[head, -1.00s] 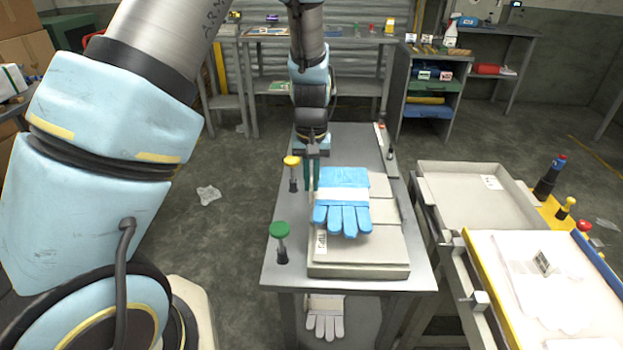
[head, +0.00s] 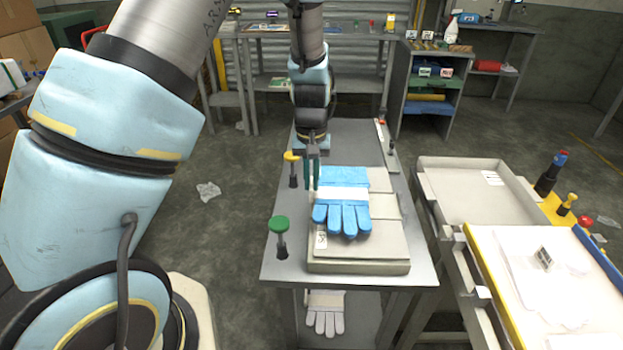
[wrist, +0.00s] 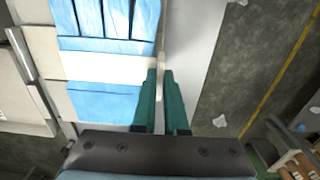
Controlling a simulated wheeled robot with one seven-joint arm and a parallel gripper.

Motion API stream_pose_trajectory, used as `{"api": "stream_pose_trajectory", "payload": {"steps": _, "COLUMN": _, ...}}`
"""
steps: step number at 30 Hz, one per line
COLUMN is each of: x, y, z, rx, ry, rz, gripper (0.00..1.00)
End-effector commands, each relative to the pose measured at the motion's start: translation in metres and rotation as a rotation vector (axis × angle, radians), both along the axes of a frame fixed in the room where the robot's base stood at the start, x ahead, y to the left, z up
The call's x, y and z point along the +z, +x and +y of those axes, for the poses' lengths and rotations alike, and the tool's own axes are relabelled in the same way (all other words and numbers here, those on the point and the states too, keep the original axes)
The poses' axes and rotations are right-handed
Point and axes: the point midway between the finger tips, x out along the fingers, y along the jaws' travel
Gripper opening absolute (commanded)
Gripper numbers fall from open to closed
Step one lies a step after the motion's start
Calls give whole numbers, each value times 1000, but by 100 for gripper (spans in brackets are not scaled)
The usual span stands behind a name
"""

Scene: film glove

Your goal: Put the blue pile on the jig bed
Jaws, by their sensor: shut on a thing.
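The blue pile (head: 348,218) is a stack of blue gloves with a white band, fingers toward the near side of the table. It shows over a pale stepped slab (head: 340,266) on the grey metal table; I take this slab for the jig bed. I cannot tell if the pile rests on it or hangs just above. My gripper (head: 313,183) is at the pile's left edge, its green fingers pointing down. In the wrist view, my gripper (wrist: 162,76) is shut on the edge of the pile (wrist: 105,100) near the white band. The gripped edge is mostly hidden.
A green knob (head: 279,224) and a yellow knob (head: 291,157) stand along the table's left side. A white glove pile (head: 325,313) lies on the lower shelf. A pale tray (head: 450,163) and a bench with white gloves (head: 545,285) stand to the right.

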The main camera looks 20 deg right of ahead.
Motion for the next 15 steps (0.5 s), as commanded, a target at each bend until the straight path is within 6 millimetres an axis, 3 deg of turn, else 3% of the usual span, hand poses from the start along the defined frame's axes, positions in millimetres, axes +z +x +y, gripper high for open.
{"api": "stream_pose_trajectory", "payload": {"steps": 15, "x": -21, "y": 0, "z": 0, "rx": 0, "ry": 0, "rz": -1, "gripper": 0}}
